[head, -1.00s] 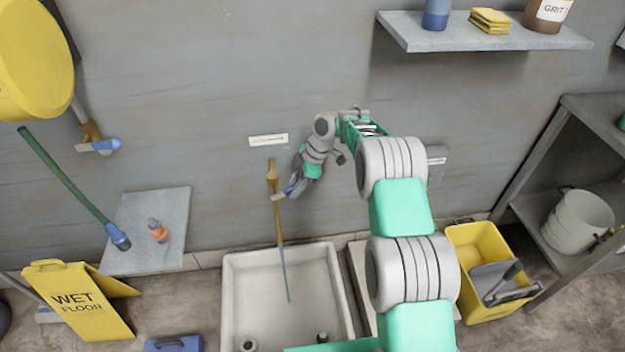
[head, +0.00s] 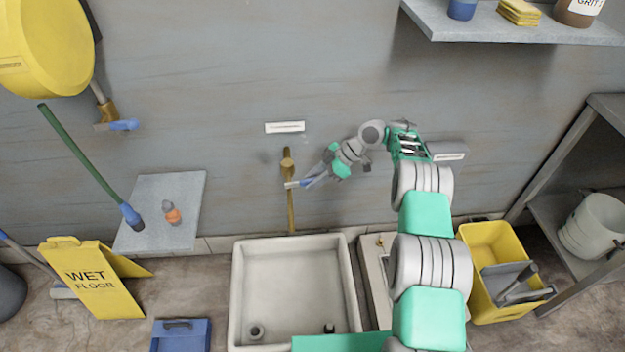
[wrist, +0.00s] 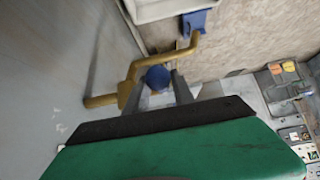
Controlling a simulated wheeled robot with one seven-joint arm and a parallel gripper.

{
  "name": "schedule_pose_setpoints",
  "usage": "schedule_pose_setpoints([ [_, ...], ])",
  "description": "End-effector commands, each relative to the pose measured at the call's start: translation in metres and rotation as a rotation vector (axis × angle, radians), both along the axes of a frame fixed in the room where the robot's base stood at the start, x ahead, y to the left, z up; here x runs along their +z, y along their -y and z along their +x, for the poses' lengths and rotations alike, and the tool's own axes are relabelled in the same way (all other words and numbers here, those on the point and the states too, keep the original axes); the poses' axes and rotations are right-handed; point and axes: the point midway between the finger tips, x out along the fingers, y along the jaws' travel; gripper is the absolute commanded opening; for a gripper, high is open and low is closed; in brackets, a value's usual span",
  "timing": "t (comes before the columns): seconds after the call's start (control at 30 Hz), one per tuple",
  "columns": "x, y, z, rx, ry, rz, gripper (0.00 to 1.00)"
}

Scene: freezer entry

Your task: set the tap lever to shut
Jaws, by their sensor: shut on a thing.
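The brass tap (head: 289,166) is on the grey wall above the white basin, its spout hanging down. No water stream shows below the spout. In the wrist view the tap body (wrist: 126,92) carries a round blue lever end (wrist: 157,76). My gripper (head: 301,184) reaches in from the right at the front of the tap. In the wrist view my gripper (wrist: 166,90) has its two grey fingers on either side of the blue lever end, shut on it. The fingers hide most of the lever, so its exact angle is hard to tell.
The white basin (head: 240,300) stands below. A second brass fitting with a blue end (head: 122,125) is on the wall at left. A yellow wet floor sign (head: 95,280), a yellow bucket (head: 485,240) and a high shelf (head: 480,30) stand around.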

Motion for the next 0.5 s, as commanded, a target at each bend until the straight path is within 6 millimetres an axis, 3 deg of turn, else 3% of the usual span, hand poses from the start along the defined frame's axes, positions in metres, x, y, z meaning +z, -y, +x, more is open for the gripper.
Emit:
schedule_pose_setpoints([
  [0.07,-0.0009,0.001,-0.0003,-0.001,-0.003,-0.002,0.0],
  [0.1,-0.001,0.001,-0.0004,-0.001,-0.003,-0.002,0.32],
  [0.13,-0.001,0.0009,-0.0004,-0.001,-0.003,-0.002,0.35],
  [0.5,0.0076,-0.0001,0.0,0.001,0.0,-0.001,0.36],
])
